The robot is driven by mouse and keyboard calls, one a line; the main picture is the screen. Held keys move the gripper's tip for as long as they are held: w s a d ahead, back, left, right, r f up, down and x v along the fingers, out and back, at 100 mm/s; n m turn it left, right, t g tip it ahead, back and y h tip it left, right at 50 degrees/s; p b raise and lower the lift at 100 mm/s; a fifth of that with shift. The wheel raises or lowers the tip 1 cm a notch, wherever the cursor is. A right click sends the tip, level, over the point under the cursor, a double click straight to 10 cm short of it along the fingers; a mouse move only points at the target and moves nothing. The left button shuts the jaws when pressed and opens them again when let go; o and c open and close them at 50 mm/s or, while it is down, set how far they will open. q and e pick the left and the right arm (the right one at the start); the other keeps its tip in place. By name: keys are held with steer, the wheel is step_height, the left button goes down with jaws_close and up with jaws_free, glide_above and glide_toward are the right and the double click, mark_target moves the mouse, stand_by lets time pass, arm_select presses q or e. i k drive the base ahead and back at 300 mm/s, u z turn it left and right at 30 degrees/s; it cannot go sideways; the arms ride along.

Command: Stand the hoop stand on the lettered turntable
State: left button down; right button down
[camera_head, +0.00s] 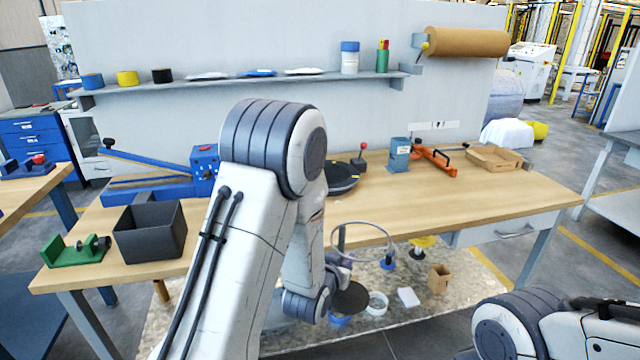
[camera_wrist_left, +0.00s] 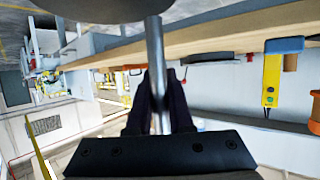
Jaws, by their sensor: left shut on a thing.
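The hoop stand shows in the head view as a thin grey hoop (camera_head: 391,243) in front of the table's front edge, with a dark round disc (camera_head: 352,298) below it. My left gripper (camera_head: 338,281) is beside it, largely hidden by my own arm. In the left wrist view the fingers (camera_wrist_left: 158,108) are shut on the stand's metal rod (camera_wrist_left: 154,50), and part of a dark disc (camera_wrist_left: 100,8) shows at the top. The dark turntable (camera_head: 343,178) lies on the table, partly behind my left arm; its letters are not readable. My right gripper is out of view.
On the wooden table (camera_head: 470,205) are a black bin (camera_head: 150,233), a green clamp (camera_head: 75,251), a blue lever tool (camera_head: 150,190), a grey-blue box (camera_head: 399,155), an orange tool (camera_head: 435,160) and a cardboard tray (camera_head: 494,158). Several small items lie on the floor mat below.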

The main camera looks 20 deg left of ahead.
mark_target(332, 174)
steer(key=z, duration=1.95)
steer(key=i, duration=1.25)
steer(key=u, duration=3.1)
